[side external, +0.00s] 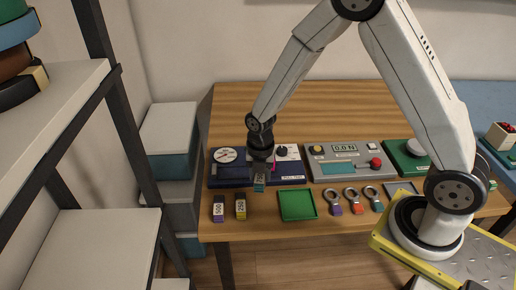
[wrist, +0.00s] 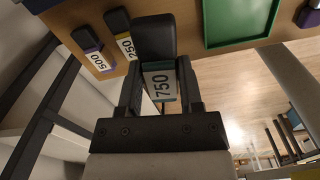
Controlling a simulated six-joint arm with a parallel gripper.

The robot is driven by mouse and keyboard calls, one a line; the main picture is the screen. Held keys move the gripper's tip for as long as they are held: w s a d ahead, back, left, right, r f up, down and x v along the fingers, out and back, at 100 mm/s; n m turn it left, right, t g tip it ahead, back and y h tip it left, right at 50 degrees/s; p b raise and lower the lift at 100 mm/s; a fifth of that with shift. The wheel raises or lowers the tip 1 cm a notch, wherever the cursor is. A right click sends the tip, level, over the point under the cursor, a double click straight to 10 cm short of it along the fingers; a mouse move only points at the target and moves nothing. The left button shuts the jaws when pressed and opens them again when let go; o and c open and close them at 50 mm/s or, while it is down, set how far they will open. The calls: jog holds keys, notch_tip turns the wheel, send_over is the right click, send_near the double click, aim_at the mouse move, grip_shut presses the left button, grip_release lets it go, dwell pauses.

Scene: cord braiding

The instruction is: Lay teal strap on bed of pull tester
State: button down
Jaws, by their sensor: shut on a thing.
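My gripper (side external: 260,174) is left of the tester, over the front of the dark blue device. It is shut on a teal-banded weight (side external: 259,185), whose 750 label (wrist: 160,86) reads in the wrist view. The weight hangs upright and appears clear of the table.
A green tray (side external: 297,219) and several ringed pieces (side external: 356,203) lie in front of the devices. The dark blue device (side external: 216,182) is under my gripper. The table's back is clear.

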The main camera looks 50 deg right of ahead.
aim_at(234, 173)
jog(key=w+m, duration=0.3)
jog(key=m, duration=0.1)
jog(key=w+d+m, duration=0.1)
jog(key=w+m, duration=0.3)
jog(key=w+f+m, duration=0.1)
jog(key=w+m, duration=0.3)
jog(key=m, duration=0.1)
jog(key=shift+d, duration=0.4)
jog(key=shift+w+d+f+m, duration=0.1)
jog(key=shift+w+d+m, duration=0.05)
jog(key=shift+w+m, duration=0.55)
jog(key=shift+w+d+f+m, duration=0.15)
jog(key=shift+w+m, duration=0.2)
jog(key=shift+m, duration=0.55)
jog(key=shift+r, duration=0.1)
jog(key=shift+f, duration=0.2)
jog(key=shift+f, duration=2.5)
jog(key=shift+f, duration=0.3)
jog(key=shift+c, duration=0.9)
grip_release()
jog(key=shift+r, duration=0.15)
jog(key=shift+r, duration=1.35)
